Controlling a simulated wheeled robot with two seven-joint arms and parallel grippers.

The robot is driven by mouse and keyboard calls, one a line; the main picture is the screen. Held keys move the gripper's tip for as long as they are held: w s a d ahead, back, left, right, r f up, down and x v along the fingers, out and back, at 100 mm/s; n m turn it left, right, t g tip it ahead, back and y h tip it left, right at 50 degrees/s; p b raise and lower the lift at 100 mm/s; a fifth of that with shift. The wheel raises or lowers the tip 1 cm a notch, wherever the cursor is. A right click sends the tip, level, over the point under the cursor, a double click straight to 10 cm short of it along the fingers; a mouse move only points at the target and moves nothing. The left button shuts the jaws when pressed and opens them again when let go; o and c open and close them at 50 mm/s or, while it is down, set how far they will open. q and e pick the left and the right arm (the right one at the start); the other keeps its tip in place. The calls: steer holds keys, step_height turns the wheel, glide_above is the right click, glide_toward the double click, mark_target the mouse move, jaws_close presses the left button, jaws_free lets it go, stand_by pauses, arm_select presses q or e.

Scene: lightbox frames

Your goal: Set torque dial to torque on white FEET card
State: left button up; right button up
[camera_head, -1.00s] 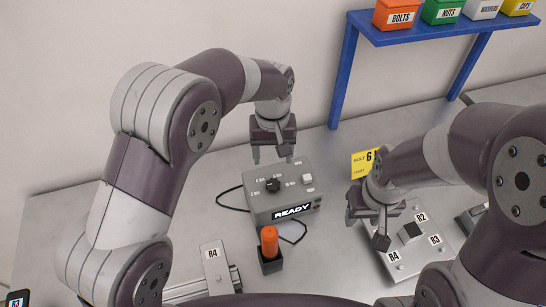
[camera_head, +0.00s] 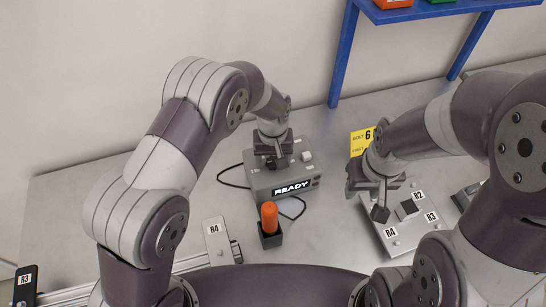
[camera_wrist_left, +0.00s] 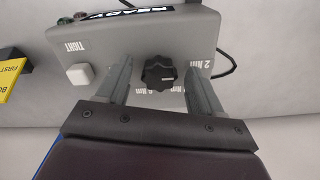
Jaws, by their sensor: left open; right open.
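A grey control box (camera_head: 262,186) with a lit READY display (camera_head: 291,189) stands on the bench. Its black ribbed torque dial (camera_wrist_left: 158,72) shows in the left wrist view, with marks such as "2 Nm" printed around it; the pointer setting is not clear. My left gripper (camera_head: 274,160) is open over the box, its two fingers on either side of the dial, apart from it as far as I can see. In the head view the gripper partly hides the dial. My right gripper (camera_head: 376,200) is open and empty above the plate on the right. I see no white FEET card.
A white button (camera_wrist_left: 79,75) sits beside the dial. An orange-handled tool (camera_head: 269,216) stands in a dark holder before the box. A yellow card reading BOLT 6 FIRST (camera_head: 360,142) stands behind. A plate (camera_head: 400,243) with R2, R3, R4 labels lies right. A blue shelf (camera_head: 420,12) is above.

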arm_select(q)
steer(key=shift+w, duration=0.1)
steer(key=c, duration=1.1)
steer(key=shift+o, duration=0.2)
steer(key=shift+m, duration=0.3)
steer(key=m, duration=0.4)
steer(key=shift+m, duration=0.4)
steer(key=m, duration=0.6)
steer(key=shift+w+a+b, duration=0.1)
steer(key=shift+b, duration=0.25)
steer(key=m, duration=0.6)
steer(key=shift+w+m, duration=0.1)
steer(key=shift+m, duration=0.3)
steer(key=m, duration=0.5)
steer(key=shift+w+r, duration=0.1)
steer(key=shift+m, duration=0.4)
